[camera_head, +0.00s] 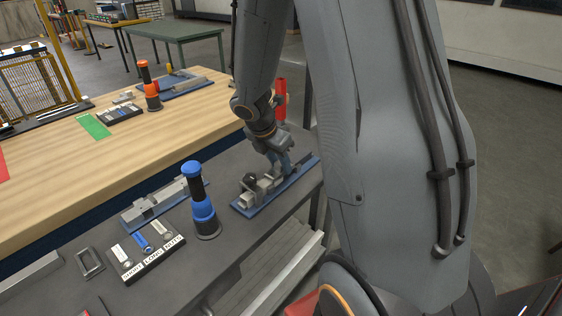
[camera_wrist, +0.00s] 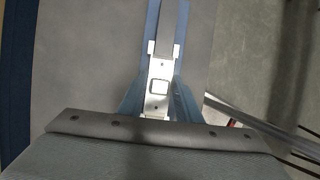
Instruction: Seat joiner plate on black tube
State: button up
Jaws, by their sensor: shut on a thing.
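My gripper (camera_head: 281,168) points down over the right end of a blue fixture (camera_head: 243,208) on the dark bench top. In the wrist view a bright metal plate with a square opening (camera_wrist: 154,107) lies in line with a dark grey bar (camera_wrist: 172,28), over the blue fixture (camera_wrist: 185,100). I take them for the joiner plate and the tube. I cannot tell whether the plate touches the tube. Pale blocks (camera_head: 262,187) and a black clamp-like part (camera_head: 249,181) sit on the fixture's left half.
A blue-capped black upright tool (camera_head: 204,215) stands left of the fixture. Beside it are a labelled tray (camera_head: 146,258) and a second blue fixture (camera_head: 133,219) with grey parts. A red upright part (camera_head: 281,100) stands behind my wrist. The bench edge is close on the right.

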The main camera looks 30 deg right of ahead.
jog(key=shift+f, duration=0.25)
jog(key=o, duration=1.7)
jog(key=shift+s+r+p, duration=0.1)
jog(key=shift+r+p, duration=3.45)
jog(key=shift+p, duration=0.2)
jog(key=s+a+m+y+b, duration=0.1)
jog(key=s+a+m, duration=0.3)
jog(key=m, duration=0.3)
jog(key=s+a+m+y+b, duration=0.2)
jog(key=s+a+m, duration=0.3)
jog(key=s+m, duration=0.1)
jog(key=s+a+m+y+b, duration=0.1)
jog(key=s+a+m+b, duration=0.1)
jog(key=s+a+m, duration=0.3)
jog(key=shift+a+r+m, duration=0.15)
jog(key=shift+m, duration=0.85)
jog(key=shift+a+r+m, duration=0.1)
jog(key=shift+r+m, duration=0.05)
jog(key=shift+m, duration=0.85)
